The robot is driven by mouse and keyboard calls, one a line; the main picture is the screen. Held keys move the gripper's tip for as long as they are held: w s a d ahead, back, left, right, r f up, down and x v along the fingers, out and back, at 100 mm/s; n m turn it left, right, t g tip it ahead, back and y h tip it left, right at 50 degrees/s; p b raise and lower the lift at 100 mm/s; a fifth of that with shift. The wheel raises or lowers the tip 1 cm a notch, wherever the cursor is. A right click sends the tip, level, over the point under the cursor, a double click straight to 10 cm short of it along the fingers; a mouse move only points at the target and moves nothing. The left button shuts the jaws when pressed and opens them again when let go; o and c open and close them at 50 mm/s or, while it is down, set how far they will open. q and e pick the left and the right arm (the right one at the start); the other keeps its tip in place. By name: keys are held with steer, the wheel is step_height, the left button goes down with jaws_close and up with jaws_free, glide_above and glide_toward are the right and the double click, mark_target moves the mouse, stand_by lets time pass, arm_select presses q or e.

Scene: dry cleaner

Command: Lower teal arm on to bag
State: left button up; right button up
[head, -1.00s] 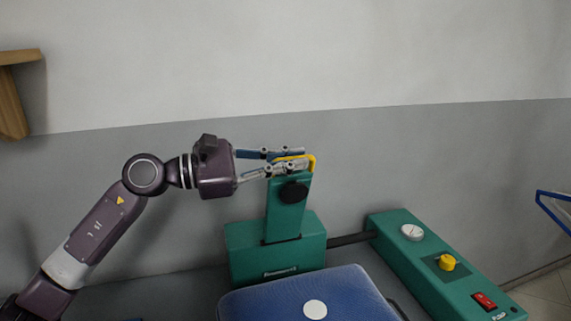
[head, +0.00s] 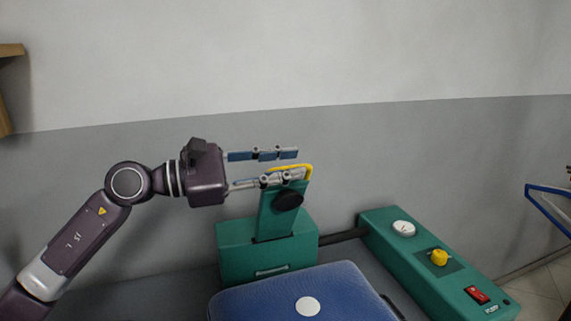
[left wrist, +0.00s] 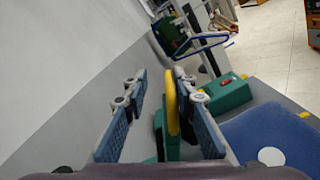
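The teal arm (head: 275,215) rises from a teal base (head: 240,255), tilted slightly right, with a black knob (head: 289,198) and a yellow handle (head: 306,168) at its top. My left gripper (head: 295,163) is at the handle, with its two fingers apart. In the left wrist view, the yellow handle (left wrist: 172,100) stands between the open fingers, with visible gaps. A blue padded piece with a white dot (head: 340,288), possibly the bag, lies below in front of the base. It also shows in the left wrist view (left wrist: 250,125). My right gripper is not in view.
A teal control box (head: 425,265) with a white dial, yellow knob (head: 439,258) and red switch stands at the right. A grey wall (head: 430,150) is behind. A blue frame (head: 545,205) shows at the far right, and a wooden bracket (head: 8,75) at upper left.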

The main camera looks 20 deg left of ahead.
arm_select(q)
steer(key=shift+a, duration=0.1)
steer(key=v, duration=1.1)
steer(key=shift+s+a, duration=0.3)
steer(key=shift+c, duration=0.3)
